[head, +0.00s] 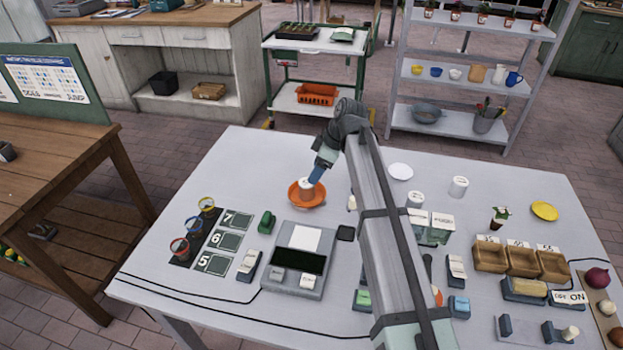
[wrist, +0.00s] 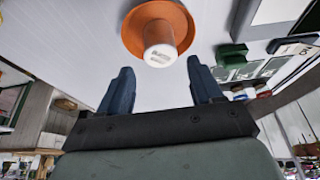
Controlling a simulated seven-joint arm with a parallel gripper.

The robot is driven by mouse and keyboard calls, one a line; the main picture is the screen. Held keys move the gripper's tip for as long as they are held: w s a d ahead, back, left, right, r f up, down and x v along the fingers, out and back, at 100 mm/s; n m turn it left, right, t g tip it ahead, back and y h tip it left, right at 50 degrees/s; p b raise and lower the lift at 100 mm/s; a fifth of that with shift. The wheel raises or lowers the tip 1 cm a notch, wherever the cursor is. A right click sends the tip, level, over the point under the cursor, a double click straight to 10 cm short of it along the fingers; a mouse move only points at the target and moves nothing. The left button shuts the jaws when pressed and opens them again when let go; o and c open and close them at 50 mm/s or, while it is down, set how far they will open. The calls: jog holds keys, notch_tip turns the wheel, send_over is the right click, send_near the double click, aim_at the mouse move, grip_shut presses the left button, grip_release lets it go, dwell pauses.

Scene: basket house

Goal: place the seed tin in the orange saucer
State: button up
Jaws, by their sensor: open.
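The orange saucer (head: 307,201) stands on the white table, left of my arm. A white tin (head: 305,184), which looks like the seed tin, shows inside its rim. In the wrist view the orange saucer (wrist: 133,32) is at the top, and the tin (wrist: 160,45) shows its pale top with a mark too small to read. The tin appears upright and within the saucer. My gripper (wrist: 161,88) is open, its two blue fingers apart and nothing between them. In the head view my gripper (head: 316,176) is close by the tin and partly covers it.
A scale (head: 299,262) with a dark display stands in front of the saucer. White canisters (head: 459,187) and a white plate (head: 400,171) are to the right. Numbered green cards (head: 229,241) lie to the left. The table behind the saucer is clear.

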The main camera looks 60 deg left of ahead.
jog(key=shift+v, duration=1.5)
